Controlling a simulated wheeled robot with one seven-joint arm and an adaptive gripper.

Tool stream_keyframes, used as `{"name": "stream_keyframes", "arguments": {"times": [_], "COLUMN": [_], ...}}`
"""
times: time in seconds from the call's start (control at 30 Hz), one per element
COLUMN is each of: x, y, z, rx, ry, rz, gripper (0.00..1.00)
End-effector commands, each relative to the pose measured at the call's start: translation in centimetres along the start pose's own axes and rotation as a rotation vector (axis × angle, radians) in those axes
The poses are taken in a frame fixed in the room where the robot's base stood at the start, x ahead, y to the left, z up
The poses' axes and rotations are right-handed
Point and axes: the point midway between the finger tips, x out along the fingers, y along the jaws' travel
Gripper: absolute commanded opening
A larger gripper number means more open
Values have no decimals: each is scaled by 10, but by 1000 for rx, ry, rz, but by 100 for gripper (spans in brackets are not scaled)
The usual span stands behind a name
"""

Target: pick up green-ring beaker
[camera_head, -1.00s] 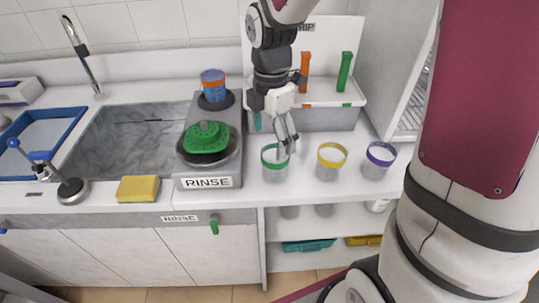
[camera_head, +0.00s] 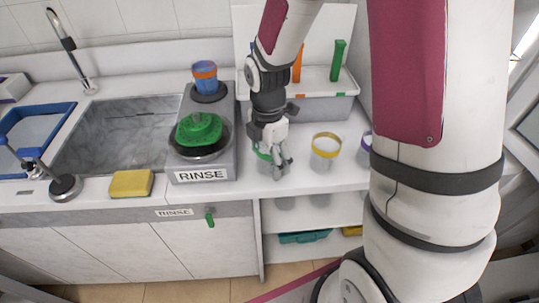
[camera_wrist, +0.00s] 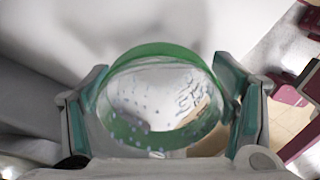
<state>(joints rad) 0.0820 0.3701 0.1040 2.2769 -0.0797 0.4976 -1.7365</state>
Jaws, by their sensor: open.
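The green-ring beaker (camera_head: 264,157) is a clear cup with a green rim on the white counter, partly hidden behind my gripper in the head view. In the wrist view the beaker (camera_wrist: 160,95) fills the middle, seen from above its rim. My gripper (camera_head: 278,168) is open and lowered at the beaker. In the wrist view my gripper (camera_wrist: 165,105) has one finger on each side of the rim. I cannot tell whether the fingers touch the glass.
A yellow-ring beaker (camera_head: 325,150) stands close on the right. A purple-ring beaker (camera_head: 367,142) is mostly hidden by my arm. The rinse station (camera_head: 205,160) stands on the left, with a yellow sponge (camera_head: 131,183) beside it. A drip rack (camera_head: 325,100) is behind.

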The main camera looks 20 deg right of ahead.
Motion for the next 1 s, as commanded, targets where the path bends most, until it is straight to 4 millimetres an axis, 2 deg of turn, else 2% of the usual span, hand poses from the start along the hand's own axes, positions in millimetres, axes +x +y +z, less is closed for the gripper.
{"name": "stream_keyframes", "arguments": {"times": [0.07,0.1,0.3,0.73,0.87,1.0], "x": [0,0,-1,-3,-11,-28], "y": [0,0,0,0,1,1], "z": [0,0,0,0,0,1], "rx": [0,0,0,0,1,1], "ry": [0,0,0,0,0,-1], "rz": [0,0,0,0,2,5], "gripper": [79,74,29,28,28,28]}}
